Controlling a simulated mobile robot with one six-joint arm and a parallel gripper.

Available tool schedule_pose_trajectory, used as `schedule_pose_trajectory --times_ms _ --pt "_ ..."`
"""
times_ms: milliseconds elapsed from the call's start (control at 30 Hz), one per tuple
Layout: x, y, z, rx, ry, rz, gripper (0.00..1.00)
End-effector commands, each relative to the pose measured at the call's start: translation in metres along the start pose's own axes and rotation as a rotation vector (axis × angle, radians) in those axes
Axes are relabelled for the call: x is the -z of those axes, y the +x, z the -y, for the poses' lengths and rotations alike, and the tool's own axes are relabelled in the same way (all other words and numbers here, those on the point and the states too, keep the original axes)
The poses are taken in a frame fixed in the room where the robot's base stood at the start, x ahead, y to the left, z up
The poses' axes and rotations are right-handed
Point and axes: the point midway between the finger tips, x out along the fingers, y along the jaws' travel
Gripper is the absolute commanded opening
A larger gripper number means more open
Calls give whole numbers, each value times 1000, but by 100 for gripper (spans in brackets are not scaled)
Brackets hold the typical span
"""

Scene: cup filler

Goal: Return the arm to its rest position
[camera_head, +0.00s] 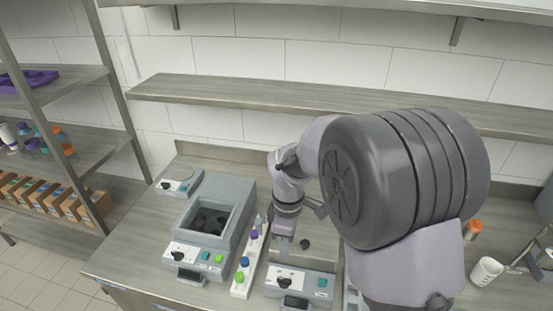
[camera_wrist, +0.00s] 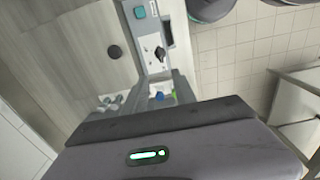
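My gripper (camera_head: 285,232) hangs from my arm over the workbench, above and behind the right-hand grey device. In the wrist view its fingers (camera_wrist: 166,90) point away from its dark body and look spread apart. A blue cap (camera_wrist: 160,96) and a green cap show through the gap, beyond the fingers. I see nothing held. My large grey arm link covers the middle right of the head view and hides part of the bench.
A bath device (camera_head: 203,254), a white tube rack (camera_head: 239,288) with coloured caps and a smaller device (camera_head: 297,284) stand close below. A shelf (camera_head: 330,96) runs along the wall. A white cup (camera_head: 486,271) and an orange-capped bottle (camera_head: 473,229) stand right.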

Motion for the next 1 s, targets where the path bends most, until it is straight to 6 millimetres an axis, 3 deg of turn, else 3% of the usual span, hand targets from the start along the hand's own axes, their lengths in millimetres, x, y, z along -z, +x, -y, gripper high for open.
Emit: schedule_pose_trajectory --times_ms 67,133,233,400,500,633,1000 --pt "-10 -10 8 -35 130 -36 33" --pt "-28 -26 28 -79 365 -100 33" --pt "-60 -40 74 -125 772 -230 33" --pt "-97 -28 150 -124 1341 -461 33" --pt "-106 -17 176 -100 1532 -551 33" --pt "-110 -14 187 -82 1628 -596 33" --pt "-110 -14 187 -82 1628 -596 33"
